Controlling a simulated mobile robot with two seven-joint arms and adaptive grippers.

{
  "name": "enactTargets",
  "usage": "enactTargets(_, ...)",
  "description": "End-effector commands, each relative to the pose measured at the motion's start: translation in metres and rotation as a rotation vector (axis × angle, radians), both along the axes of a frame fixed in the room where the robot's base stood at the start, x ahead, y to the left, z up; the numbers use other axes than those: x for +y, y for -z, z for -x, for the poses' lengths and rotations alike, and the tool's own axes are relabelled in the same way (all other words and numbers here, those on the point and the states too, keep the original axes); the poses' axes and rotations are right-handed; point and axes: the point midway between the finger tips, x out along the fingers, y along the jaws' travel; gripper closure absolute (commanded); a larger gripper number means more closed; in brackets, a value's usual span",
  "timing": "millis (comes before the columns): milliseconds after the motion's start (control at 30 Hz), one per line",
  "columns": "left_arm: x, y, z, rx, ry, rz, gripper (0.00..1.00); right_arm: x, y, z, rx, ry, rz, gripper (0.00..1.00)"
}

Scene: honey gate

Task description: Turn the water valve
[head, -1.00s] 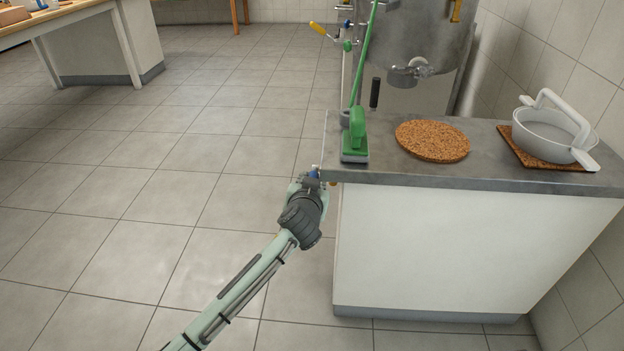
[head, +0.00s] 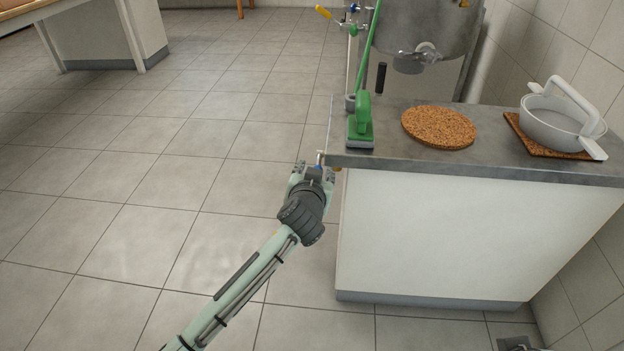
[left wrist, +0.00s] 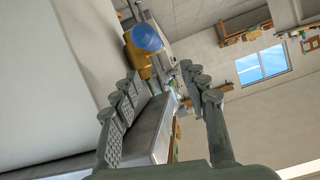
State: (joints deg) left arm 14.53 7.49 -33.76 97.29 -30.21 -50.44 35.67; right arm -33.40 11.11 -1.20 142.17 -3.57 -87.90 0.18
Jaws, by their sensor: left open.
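A blue round knob on a brass body, seemingly the water valve (left wrist: 147,38), shows in the left wrist view, beyond the fingertips and left of the middle between them. The knob looks apart from the fingers. Part of my right gripper (head: 515,343) shows at the head view's bottom right edge; its fingers are cut off.
The metal counter (head: 480,172) holds a green scraper-like tool (head: 361,125), a cork mat (head: 438,127) and a white pot (head: 556,122). A steel tank (head: 425,25) with a tap stands behind. The tiled floor at left is clear.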

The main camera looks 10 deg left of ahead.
Motion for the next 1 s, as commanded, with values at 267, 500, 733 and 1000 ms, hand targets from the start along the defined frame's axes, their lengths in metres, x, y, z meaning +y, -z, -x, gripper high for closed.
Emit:
enactTargets(267,0.0,-0.021,0.055,0.0,0.0,0.002,0.56,0.0,0.0,0.0,0.0,0.0,0.0,0.6)
enactTargets(500,0.0,-0.03,0.076,0.0,-0.001,0.001,0.56,0.0,0.0,0.0,0.0,0.0,0.0,0.6)
enactTargets(733,0.001,-0.031,0.077,0.0,-0.001,0.0,0.56,0.0,0.0,0.0,0.0,0.0,0.0,0.6)
enactTargets(1000,0.001,-0.03,0.078,0.003,-0.003,0.0,0.56,0.0,0.0,0.0,0.0,0.0,0.0,0.6)
